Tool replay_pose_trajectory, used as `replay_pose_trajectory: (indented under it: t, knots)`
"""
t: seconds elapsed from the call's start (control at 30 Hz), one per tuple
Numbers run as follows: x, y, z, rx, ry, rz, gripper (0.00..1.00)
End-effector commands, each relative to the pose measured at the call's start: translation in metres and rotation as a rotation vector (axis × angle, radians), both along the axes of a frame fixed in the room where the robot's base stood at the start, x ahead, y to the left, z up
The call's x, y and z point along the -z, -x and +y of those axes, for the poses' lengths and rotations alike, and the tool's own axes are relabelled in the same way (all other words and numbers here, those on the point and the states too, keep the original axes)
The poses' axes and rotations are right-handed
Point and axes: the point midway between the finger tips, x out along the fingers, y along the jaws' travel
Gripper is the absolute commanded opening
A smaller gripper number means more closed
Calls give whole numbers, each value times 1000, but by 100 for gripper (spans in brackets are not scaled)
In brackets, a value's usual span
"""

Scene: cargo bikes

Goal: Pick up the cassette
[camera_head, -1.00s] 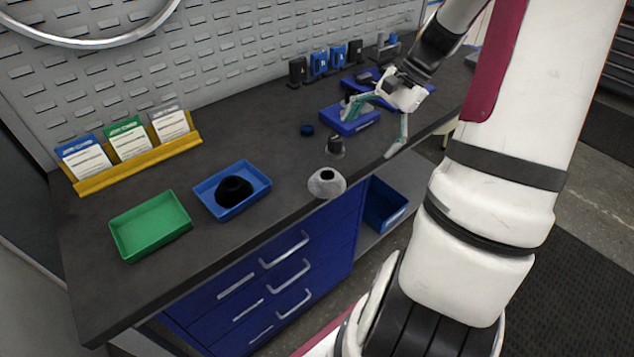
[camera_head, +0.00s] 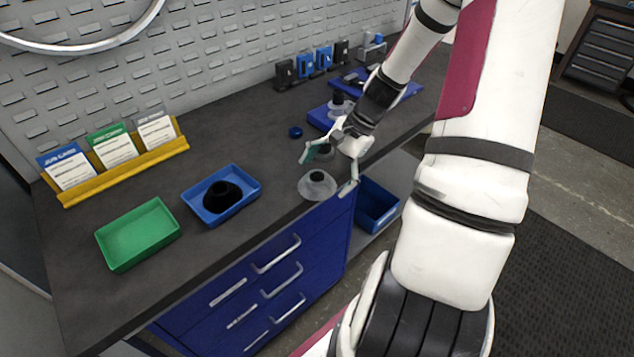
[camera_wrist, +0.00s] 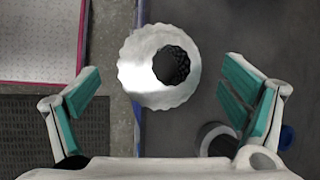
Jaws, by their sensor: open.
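The cassette (camera_head: 317,186) is a light grey, cone-shaped stack of toothed rings with a dark centre hole. It sits on the dark worktop near the front edge. In the wrist view the cassette (camera_wrist: 136,88) lies between and just beyond my fingertips, close to the bench edge. My gripper (camera_head: 328,172) is open and empty above and behind it, with one finger on each side. The wrist view shows both teal-padded fingers of my gripper (camera_wrist: 163,78) spread wide, with no visible contact.
A dark cylinder (camera_wrist: 216,138) stands close to the right finger. A blue cap (camera_head: 295,132) lies behind. A blue tray (camera_head: 215,216) holding a black round part and a green tray (camera_head: 139,236) are left. A card rack (camera_head: 125,163) stands by the pegboard.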

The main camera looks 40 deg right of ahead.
Motion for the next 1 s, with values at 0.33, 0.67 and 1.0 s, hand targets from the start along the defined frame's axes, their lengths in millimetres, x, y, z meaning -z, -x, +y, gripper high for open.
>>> replay_pose_trajectory:
  t: [0.33,0.67,1.0]
  knots:
    - [7,-1,4,-1,0,0,92]
    - [7,-1,4,-1,0,0,17]
    - [5,-2,4,-1,1,-1,10]
